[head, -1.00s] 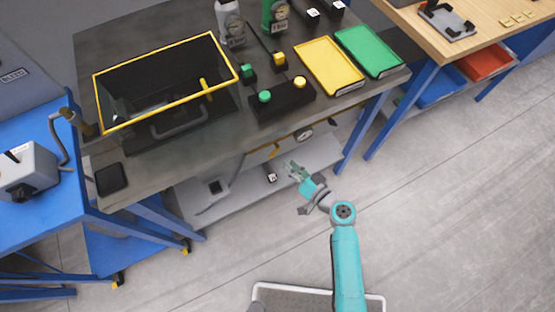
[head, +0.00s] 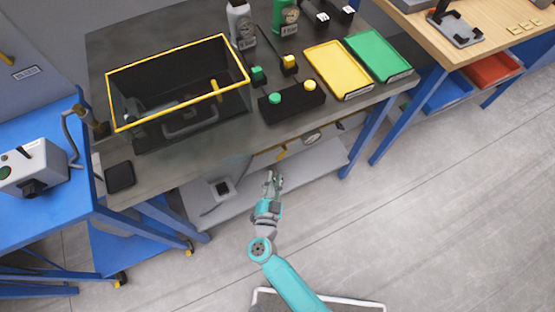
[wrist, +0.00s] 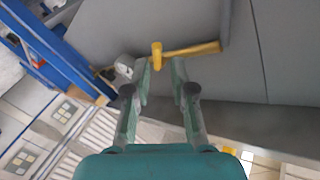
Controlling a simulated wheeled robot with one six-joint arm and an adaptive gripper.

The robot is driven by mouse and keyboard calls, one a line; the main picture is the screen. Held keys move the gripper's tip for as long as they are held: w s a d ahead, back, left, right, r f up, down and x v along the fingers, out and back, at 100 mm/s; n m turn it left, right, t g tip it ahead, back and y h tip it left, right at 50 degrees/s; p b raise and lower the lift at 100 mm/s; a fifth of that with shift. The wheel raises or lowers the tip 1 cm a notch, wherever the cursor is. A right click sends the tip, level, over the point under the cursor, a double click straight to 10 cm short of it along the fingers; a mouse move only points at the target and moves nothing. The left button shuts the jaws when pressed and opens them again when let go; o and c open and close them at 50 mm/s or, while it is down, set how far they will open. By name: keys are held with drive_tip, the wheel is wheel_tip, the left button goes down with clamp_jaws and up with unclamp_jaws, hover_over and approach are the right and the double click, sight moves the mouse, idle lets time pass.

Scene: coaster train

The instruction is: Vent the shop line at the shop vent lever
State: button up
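A yellow lever (head: 281,154) is under the front edge of the dark workbench, left of a round gauge (head: 312,137). I take it for the shop vent lever; no label on it is readable. In the wrist view the yellow lever (wrist: 190,49) lies roughly level against a grey surface, with a thicker knob at its left end. My gripper (head: 273,177) is below and in front of the bench edge. In the wrist view my gripper (wrist: 161,74) is open and empty, its fingers apart. The knob shows beyond the gap; contact is not visible.
A blue table (head: 60,185) stands left. On the bench are a yellow-rimmed bin (head: 178,120) and a two-button box (head: 292,101). The floor at right is clear.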

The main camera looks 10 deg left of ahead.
sight(279, 159)
drive_tip(key=w, duration=0.2)
drive_tip(key=w+m+h, duration=0.1)
drive_tip(key=w, duration=0.2)
drive_tip(key=w+h, duration=0.1)
drive_tip(key=w, duration=0.1)
drive_tip(key=shift+w+d+r+t, duration=0.2)
drive_tip(key=shift+w+d+t, duration=0.1)
drive_tip(key=shift+d, duration=0.1)
drive_tip(key=shift+s, duration=0.1)
clamp_jaws()
